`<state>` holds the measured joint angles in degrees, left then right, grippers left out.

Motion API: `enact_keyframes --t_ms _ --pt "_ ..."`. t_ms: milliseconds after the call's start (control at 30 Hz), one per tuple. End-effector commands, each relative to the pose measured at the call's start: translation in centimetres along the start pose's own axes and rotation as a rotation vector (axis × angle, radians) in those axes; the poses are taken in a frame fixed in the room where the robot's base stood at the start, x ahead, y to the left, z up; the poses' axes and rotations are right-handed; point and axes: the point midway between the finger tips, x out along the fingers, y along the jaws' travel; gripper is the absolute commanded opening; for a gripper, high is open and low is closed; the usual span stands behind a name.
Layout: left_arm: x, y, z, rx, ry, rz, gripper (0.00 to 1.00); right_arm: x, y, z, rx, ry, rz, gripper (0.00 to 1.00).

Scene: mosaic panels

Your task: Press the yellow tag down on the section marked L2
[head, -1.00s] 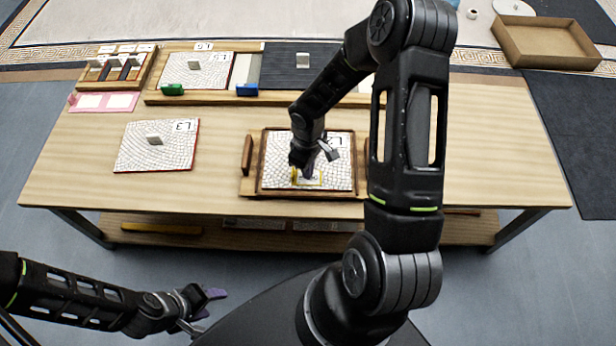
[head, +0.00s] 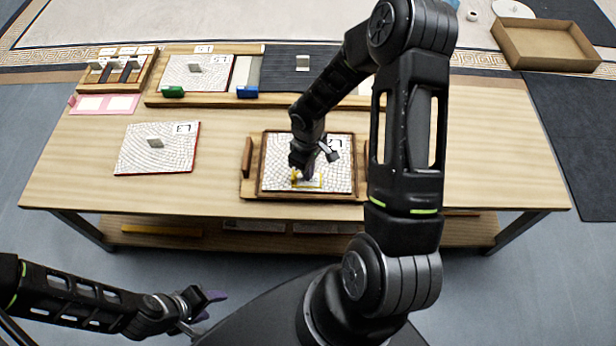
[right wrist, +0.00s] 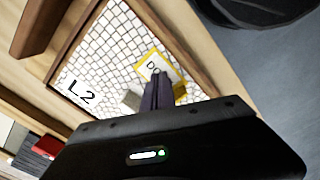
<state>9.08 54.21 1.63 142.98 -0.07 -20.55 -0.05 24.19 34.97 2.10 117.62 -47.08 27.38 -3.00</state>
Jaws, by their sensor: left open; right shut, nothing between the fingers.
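The L2 panel (head: 340,178) is a white mosaic in a wooden frame at the table's front middle; its L2 mark shows in the right wrist view (right wrist: 80,94). The yellow tag (right wrist: 152,64), a pale square with yellow edges and dark marks, appears to lie on the mosaic. My right gripper (right wrist: 158,84) is shut and empty, its fingertips over or against the tag's near edge; contact is unclear. In the head view this gripper (head: 303,171) hides part of the tag. My left gripper (head: 207,308) is open and empty, away from the table's front left.
A pale block (right wrist: 131,100) stands on the panel beside the fingers. The L3 panel (head: 180,162) lies to the left. The table's right side (head: 490,150) is clear.

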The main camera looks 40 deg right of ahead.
Motion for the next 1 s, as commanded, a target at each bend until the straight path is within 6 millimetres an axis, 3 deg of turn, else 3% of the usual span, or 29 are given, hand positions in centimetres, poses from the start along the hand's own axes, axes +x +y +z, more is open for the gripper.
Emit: enact_keyframes --t_ms 633,1000 --pt "-4.3 1.7 0.0 -0.002 -0.001 0.001 0.52 -6.0 0.0 0.0 0.000 0.001 0.000 0.00" --pt "-4.7 1.9 0.0 -0.002 -0.002 0.001 0.52 -6.7 0.0 0.0 -0.001 0.000 -0.001 0.00"
